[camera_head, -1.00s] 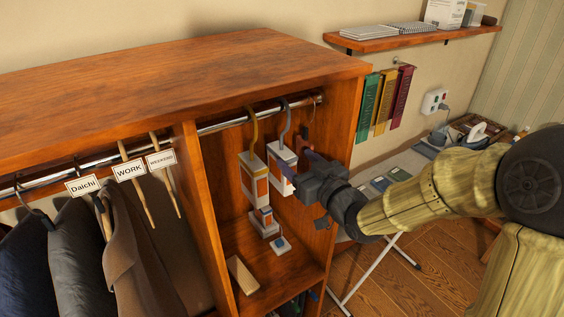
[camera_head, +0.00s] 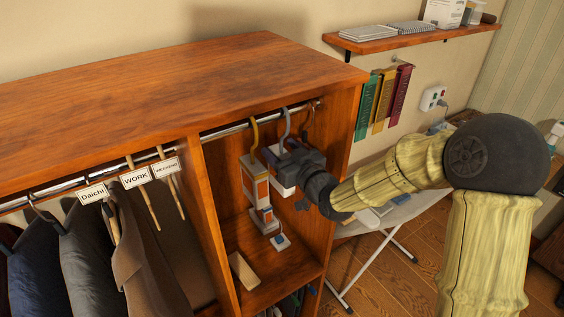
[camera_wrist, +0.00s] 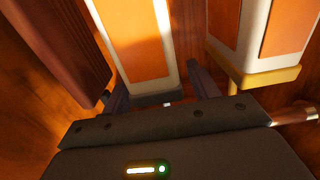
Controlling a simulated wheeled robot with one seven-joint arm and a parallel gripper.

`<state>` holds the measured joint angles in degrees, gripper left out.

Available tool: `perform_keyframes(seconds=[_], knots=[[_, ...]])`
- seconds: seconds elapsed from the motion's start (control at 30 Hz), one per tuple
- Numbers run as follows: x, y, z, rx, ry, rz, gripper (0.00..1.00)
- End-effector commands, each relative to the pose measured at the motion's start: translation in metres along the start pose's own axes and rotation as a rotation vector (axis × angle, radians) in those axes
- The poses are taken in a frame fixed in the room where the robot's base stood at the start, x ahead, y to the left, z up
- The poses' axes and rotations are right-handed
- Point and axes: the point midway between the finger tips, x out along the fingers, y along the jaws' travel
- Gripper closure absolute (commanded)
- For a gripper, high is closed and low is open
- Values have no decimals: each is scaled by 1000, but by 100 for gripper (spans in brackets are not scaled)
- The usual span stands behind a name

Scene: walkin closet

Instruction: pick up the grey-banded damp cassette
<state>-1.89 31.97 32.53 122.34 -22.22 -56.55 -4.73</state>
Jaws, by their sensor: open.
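The grey-banded damp cassette (camera_wrist: 146,40) is white with an orange panel and a grey band at its end in the wrist view. In the head view the cassette (camera_head: 271,158) hangs from the rail by a grey hook, partly hidden by my gripper (camera_head: 284,166). My gripper (camera_wrist: 160,88) is open, with one finger on either side of the cassette's banded end. I cannot tell whether the fingers touch it. A similar cassette with a yellow band (camera_wrist: 265,72) is close on the right in the wrist view; in the head view it hangs from a yellow hook (camera_head: 254,135).
The wooden wardrobe (camera_head: 190,75) encloses the rail, with a side panel close right of my gripper. A dark wooden piece (camera_wrist: 60,45) is near the left finger. A wooden block (camera_head: 243,270) sits on the shelf. Clothes hang left.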

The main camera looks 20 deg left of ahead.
Motion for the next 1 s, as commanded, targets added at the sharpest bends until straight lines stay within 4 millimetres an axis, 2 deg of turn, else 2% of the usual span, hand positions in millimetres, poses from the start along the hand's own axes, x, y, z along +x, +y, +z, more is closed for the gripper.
perform_keyframes(seconds=[0.1,0.6,0.9,1.0], knots=[[5,-1,0,0,-1,-1,40],[4,0,1,0,-1,0,40],[4,0,1,0,-1,0,99],[4,0,0,-1,1,0,100]])
